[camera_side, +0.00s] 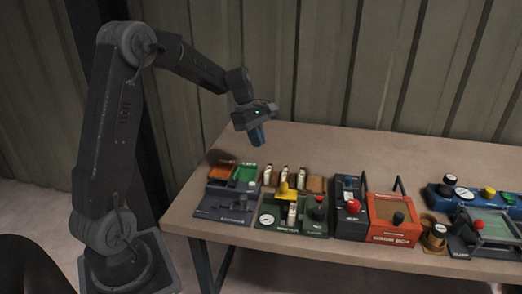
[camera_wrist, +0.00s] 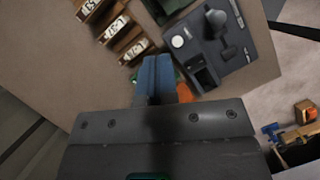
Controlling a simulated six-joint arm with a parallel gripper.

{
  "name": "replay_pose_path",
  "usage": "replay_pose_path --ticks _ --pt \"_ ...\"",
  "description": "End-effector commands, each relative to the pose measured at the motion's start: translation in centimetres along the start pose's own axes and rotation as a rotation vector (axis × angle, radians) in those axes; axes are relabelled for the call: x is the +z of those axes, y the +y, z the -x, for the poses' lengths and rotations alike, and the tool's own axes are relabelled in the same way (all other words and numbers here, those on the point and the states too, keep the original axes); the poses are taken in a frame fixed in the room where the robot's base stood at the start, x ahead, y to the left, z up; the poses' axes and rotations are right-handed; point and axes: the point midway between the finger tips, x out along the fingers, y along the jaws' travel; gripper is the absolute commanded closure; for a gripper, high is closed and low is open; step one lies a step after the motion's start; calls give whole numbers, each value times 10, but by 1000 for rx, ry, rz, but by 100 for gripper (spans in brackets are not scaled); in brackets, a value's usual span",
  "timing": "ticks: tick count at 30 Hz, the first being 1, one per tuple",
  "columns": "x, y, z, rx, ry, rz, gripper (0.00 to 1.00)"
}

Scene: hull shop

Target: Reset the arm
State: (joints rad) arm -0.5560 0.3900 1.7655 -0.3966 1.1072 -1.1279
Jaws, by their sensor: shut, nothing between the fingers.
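My gripper (camera_side: 258,137) hangs above the left part of the bench, fingers pointing down and clear of everything below. Its blue fingers are shut together with nothing between them. In the wrist view the shut fingers (camera_wrist: 154,76) show at the middle, over the bench top. My arm stands at the left of the side view, raised and bent over toward the bench.
A brown bench (camera_side: 340,145) holds a dark panel (camera_side: 225,205) with green and orange trays, a green panel (camera_side: 297,222) with a yellow lever, an orange box (camera_side: 393,217) and a blue device (camera_side: 470,193). The bench's back strip is clear. Ribbed wall behind.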

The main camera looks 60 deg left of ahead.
Motion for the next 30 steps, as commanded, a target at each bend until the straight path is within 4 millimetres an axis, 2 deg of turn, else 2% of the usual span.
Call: replay_pose_path --ticks 11,14,16,20,24,30 --pt "1 0 2 0 1 -3 100" --pt "10 -6 7 7 14 -55 100" --pt "25 -17 14 19 38 -149 100" --pt "64 -53 30 46 112 -434 100" --pt "102 -104 44 73 210 -798 100" --pt "130 -179 51 102 358 -1307 100"
